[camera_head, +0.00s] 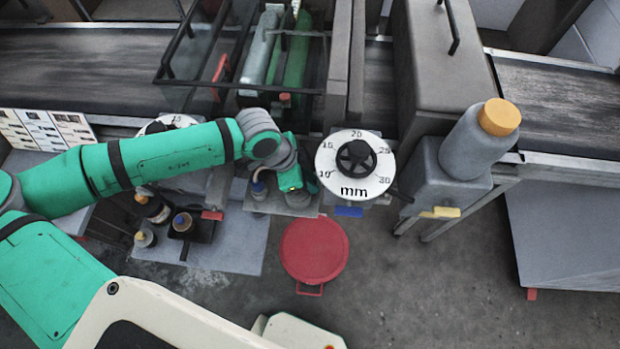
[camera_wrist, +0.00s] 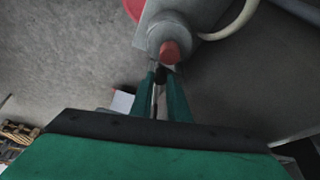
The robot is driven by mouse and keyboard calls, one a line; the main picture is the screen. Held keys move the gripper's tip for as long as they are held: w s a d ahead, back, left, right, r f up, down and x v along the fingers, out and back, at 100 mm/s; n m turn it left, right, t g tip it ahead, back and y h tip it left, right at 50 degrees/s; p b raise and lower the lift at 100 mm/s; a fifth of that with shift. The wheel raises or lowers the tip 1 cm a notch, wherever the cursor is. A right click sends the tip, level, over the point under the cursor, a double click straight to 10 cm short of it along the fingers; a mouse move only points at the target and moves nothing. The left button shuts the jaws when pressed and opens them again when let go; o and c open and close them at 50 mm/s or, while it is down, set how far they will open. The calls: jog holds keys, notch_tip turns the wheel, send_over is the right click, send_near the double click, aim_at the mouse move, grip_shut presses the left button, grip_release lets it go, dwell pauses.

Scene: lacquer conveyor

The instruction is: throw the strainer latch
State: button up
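In the wrist view a grey cylindrical body (camera_wrist: 172,32) with a red round end (camera_wrist: 169,52) lies just beyond my gripper (camera_wrist: 161,80). I take this body to be the strainer, though no label shows. A small dark knob-like part (camera_wrist: 162,72), possibly the latch, shows between my two green fingertips. The fingers stand a little apart; whether they press on that part I cannot tell. In the head view my gripper (camera_head: 290,181) points down beside a grey fitting (camera_head: 280,202), left of the white mm dial. My wrist hides part of this fitting.
The mm dial (camera_head: 355,168) with a black knob stands close right, above a blue handle (camera_head: 348,211). A red round lid (camera_head: 314,249) is below. A yellow handle (camera_head: 440,212) and grey bottle (camera_head: 475,140) are farther right. Open floor lies at lower right.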

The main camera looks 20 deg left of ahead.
jog(key=shift+w+a+m, duration=0.1)
jog(key=shift+m, duration=0.2)
grip_shut()
jog(key=shift+a+m+g, duration=0.1)
jog(key=shift+m+g, duration=0.2)
jog(key=shift+m, duration=0.1)
jog(key=o, duration=0.9)
grip_release()
jog(key=shift+c, duration=0.2)
